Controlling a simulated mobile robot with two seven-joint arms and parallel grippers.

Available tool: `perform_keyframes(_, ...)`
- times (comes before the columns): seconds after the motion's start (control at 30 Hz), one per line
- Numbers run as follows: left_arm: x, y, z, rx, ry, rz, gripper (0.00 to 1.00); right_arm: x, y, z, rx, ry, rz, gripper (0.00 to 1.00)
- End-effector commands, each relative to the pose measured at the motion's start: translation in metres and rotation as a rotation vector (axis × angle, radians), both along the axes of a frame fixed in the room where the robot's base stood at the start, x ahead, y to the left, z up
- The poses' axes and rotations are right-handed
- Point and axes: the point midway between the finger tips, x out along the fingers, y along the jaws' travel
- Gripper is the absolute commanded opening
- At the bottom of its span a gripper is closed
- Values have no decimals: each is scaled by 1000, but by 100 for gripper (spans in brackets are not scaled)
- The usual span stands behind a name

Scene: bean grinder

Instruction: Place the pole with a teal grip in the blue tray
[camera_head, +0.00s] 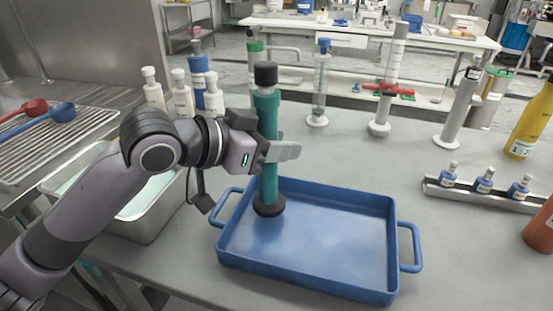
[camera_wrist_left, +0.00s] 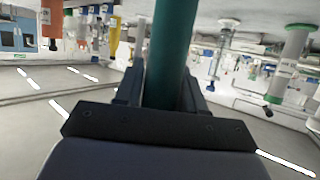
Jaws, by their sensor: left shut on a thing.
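The pole with a teal grip (camera_head: 268,185) stands upright, with a black cap at the top and a black round foot. My left gripper (camera_head: 275,150) is shut around its teal shaft. The foot overlaps the left part of the blue tray (camera_head: 345,192) in the head view; I cannot tell whether it touches the tray floor. In the left wrist view the teal shaft (camera_wrist_left: 170,50) runs between the fingers. The tray lies on the grey bench and holds nothing else. My right gripper is not in view.
A metal bin (camera_head: 150,225) stands left of the tray. White bottles (camera_head: 181,97) and a blue bottle (camera_head: 197,75) stand behind my arm. A rack of small blue bottles (camera_head: 484,184) is at the right. Several cylinders line the back.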

Motion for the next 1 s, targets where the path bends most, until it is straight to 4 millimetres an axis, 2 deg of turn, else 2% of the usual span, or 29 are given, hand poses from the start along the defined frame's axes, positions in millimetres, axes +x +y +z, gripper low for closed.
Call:
perform_keyframes(0.03, 0, 0, -11, 1, 3, 1, 0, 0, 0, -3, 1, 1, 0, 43)
perform_keyframes(0.17, 0, 0, -28, 0, 2, 1, 0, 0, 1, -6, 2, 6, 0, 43)
perform_keyframes(0.57, 0, 0, -33, -1, 1, 0, 0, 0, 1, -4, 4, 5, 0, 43)
perform_keyframes(0.6, 0, 0, -33, 1, 2, 0, 52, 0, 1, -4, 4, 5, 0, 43)
perform_keyframes(0.63, 0, 0, -33, 1, 2, 0, 62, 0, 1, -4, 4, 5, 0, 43)
perform_keyframes(0.67, 0, 0, -33, 1, 2, 0, 65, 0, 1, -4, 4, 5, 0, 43)
perform_keyframes(1.0, 0, 0, -29, 0, 0, 0, 65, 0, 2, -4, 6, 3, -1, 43)
